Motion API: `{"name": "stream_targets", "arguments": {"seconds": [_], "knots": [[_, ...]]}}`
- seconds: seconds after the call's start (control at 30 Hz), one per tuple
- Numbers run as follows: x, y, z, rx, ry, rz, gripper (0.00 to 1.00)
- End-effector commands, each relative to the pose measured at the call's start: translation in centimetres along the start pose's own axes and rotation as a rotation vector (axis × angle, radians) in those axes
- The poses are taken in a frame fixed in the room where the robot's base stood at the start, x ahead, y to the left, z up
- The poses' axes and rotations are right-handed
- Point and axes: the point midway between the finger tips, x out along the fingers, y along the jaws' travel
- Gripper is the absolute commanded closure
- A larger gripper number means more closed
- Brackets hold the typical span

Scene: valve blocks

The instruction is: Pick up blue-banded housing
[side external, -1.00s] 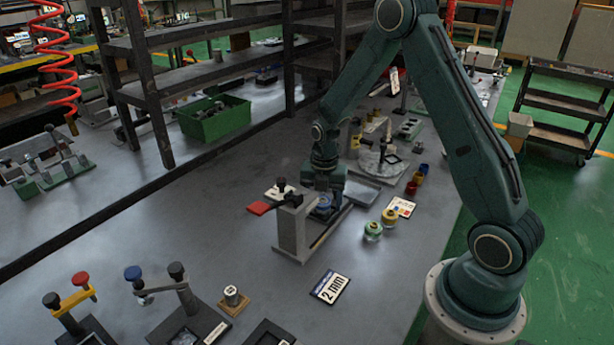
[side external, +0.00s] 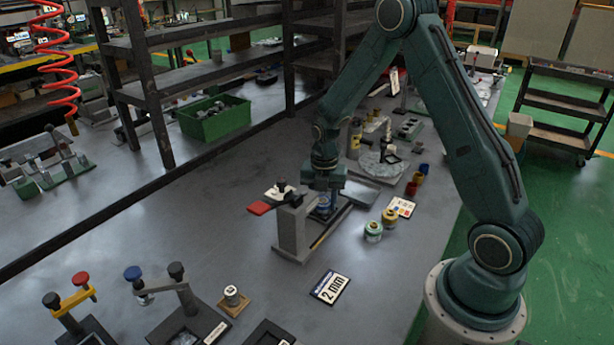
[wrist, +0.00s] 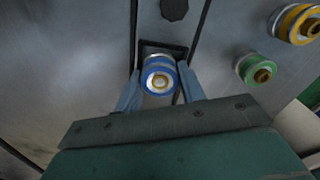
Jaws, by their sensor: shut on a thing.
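In the side view the housing (side external: 324,202) shows upright below my gripper (side external: 324,190), beside the grey upright block of a fixture (side external: 290,228). I cannot tell whether its underside still touches the fixture's base.
A green-banded housing (side external: 373,231) and a yellow-banded housing (side external: 390,217) stand to the right. A "2 mm" card (side external: 330,287) lies in front. Red, blue and yellow cups stand further back.

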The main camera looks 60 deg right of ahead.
Motion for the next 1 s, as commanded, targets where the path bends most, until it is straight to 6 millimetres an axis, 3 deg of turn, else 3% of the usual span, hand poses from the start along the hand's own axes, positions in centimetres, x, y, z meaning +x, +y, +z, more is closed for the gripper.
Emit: {"name": "stream_targets", "arguments": {"seconds": [0.27, 0.47, 1.0], "knots": [[-1.5, 0.1, 0.1, 0.000, -0.002, 0.003, 0.92], [-4.1, 0.1, 0.1, 0.000, -0.003, 0.004, 0.92], [-15.4, 0.1, 0.1, 0.000, -0.004, 0.005, 0.92]]}}
